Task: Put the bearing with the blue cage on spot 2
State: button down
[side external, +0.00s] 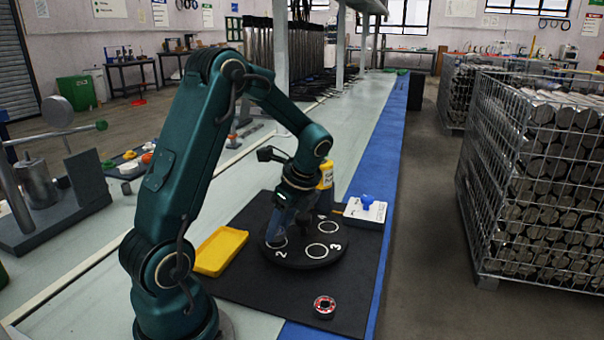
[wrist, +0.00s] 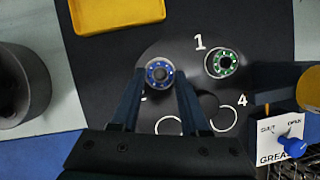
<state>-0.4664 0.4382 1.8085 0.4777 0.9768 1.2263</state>
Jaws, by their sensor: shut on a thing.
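The bearing with the blue cage (wrist: 159,73) sits between the fingertips of my gripper (wrist: 160,76) in the wrist view, and the gripper is shut on it. In the side view my gripper (side external: 275,241) points down at spot 2 (side external: 281,254) on the round black disc (side external: 305,262). The fingers hide most of the bearing there. I cannot tell whether the bearing touches the disc. In the wrist view the fingers partly cover the number beside this spot.
A bearing with a green cage (wrist: 225,63) sits on spot 1. Spot 3 (side external: 317,251) is empty. A red bearing (side external: 324,306) lies on the black mat (side external: 352,290). A yellow tray (side external: 221,251), a grease card with a blue knob (side external: 366,210) and a yellow bottle (side external: 326,177) stand nearby.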

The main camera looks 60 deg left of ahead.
jog(key=shift+f, duration=0.55)
jog(key=c, duration=0.7)
grip_release()
jog(key=shift+f, duration=0.1)
jog(key=v, duration=1.1)
jog(key=shift+s+d+r+n+t+h, duration=0.2)
jog(key=shift+s+d+n+t+h, duration=0.45)
jog(key=shift+s+d+n+t, duration=1.25)
jog(key=shift+s+d+r+n+t+h, duration=0.2)
jog(key=shift+s+d+n+t+h, duration=0.5)
jog(key=shift+d+n, duration=2.15)
jog(key=shift+s+d+r+n+t+h, duration=0.2)
jog(key=shift+s+d+n+t+h, duration=0.75)
jog(key=shift+d, duration=2.55)
